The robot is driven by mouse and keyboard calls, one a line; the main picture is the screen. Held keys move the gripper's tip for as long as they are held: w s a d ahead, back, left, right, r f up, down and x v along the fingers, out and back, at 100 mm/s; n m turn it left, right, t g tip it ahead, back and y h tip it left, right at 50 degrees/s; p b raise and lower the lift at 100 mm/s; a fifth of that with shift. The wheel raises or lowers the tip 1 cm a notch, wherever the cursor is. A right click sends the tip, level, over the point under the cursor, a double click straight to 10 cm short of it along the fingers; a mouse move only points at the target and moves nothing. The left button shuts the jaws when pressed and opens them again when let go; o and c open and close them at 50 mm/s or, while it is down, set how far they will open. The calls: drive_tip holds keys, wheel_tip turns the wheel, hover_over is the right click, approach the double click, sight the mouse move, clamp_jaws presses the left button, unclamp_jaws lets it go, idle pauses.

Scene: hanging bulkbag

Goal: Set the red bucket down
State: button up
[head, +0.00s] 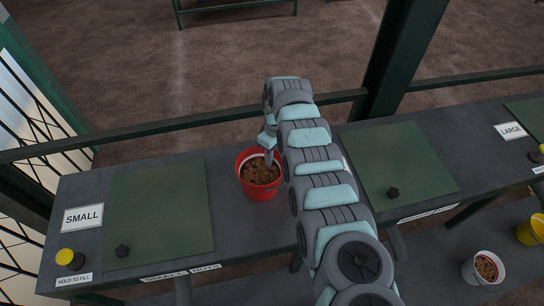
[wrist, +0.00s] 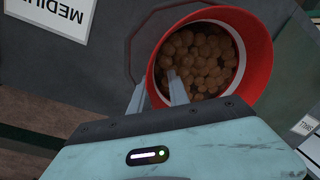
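The red bucket (head: 262,191) is upright and full of brown lumps. In the head view it is over the dark table between the small station's green mat and my arm. I cannot tell whether its base touches the table. My gripper (head: 267,150) is at the bucket's rim from above. In the wrist view my gripper's two fingers (wrist: 159,88) straddle the wall of the red bucket (wrist: 262,70), one outside and one inside. A gap shows between them, but how tightly they close on the wall is unclear.
Green mats (head: 160,209) and (head: 401,168) lie left and right, each with a small black knob. A SMALL sign (head: 83,218) and yellow button (head: 66,256) are at the left. A white bucket (head: 484,281) and yellow bucket (head: 530,231) stand lower right. A rail (head: 200,123) runs behind.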

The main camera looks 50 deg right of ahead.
drive_tip(key=shift+r, duration=0.1)
wheel_tip(320, 180, up, 12)
drive_tip(key=d+b, duration=0.1)
drive_tip(key=b, duration=0.1)
drive_tip(key=shift+d+b, duration=0.2)
drive_tip(key=shift+b, duration=0.2)
